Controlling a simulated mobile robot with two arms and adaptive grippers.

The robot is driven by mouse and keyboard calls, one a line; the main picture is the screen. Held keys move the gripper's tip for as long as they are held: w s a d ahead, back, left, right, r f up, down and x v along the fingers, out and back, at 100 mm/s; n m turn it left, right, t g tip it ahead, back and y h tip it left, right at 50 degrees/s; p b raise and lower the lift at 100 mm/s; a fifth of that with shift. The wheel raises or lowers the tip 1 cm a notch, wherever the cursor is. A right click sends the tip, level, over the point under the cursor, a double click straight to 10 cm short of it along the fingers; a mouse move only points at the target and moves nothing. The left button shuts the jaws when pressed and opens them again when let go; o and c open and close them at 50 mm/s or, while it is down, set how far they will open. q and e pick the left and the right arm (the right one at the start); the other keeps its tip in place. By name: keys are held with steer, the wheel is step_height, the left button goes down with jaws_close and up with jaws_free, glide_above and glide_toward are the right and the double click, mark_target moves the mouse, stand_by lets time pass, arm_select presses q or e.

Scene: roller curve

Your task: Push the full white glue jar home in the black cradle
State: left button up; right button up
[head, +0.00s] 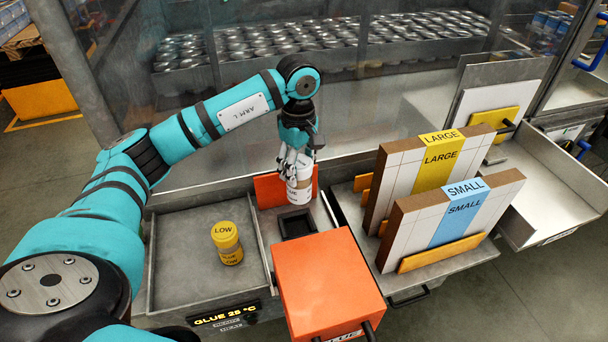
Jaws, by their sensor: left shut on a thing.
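The white glue jar (299,192) is upright in my left gripper (297,165), whose fingers are shut around its upper part. The black cradle (295,224) is a dark square socket between the orange plate and the orange box. The jar is above and slightly behind the cradle in the head view, and the cradle looks empty. Whether the jar's bottom touches anything is hard to tell. A yellow jar marked LOW (227,243) stands in the grey tray to the left. My right gripper is not in view.
A large orange box (327,285) stands just in front of the cradle, and an orange plate (270,191) stands behind it. The grey tray (180,275) has free room. Racks marked LARGE (437,158) and SMALL (462,208) stand to the right. Behind is a transparent panel.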

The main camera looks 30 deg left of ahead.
mark_target(296, 188)
arm_select(q)
steer(key=s+f, duration=0.2)
steer(key=shift+f, duration=0.4)
steer(key=shift+w+f, duration=0.1)
steer(key=shift+f, duration=0.15)
steer(key=shift+w+f+b, duration=0.2)
steer(key=shift+f+b, duration=0.05)
steer(key=shift+b, duration=0.05)
steer(key=shift+w+f, duration=0.2)
steer(key=shift+f, duration=0.05)
steer(key=shift+f+b, duration=0.4)
steer(key=shift+f, duration=0.1)
steer(key=shift+s+f, duration=0.1)
steer(key=shift+f, duration=0.25)
step_height(296, 188, down, 4)
steer(key=b, duration=0.3)
steer(key=shift+f, duration=0.2)
steer(key=shift+f+b, duration=0.8)
steer(key=shift+f, duration=0.05)
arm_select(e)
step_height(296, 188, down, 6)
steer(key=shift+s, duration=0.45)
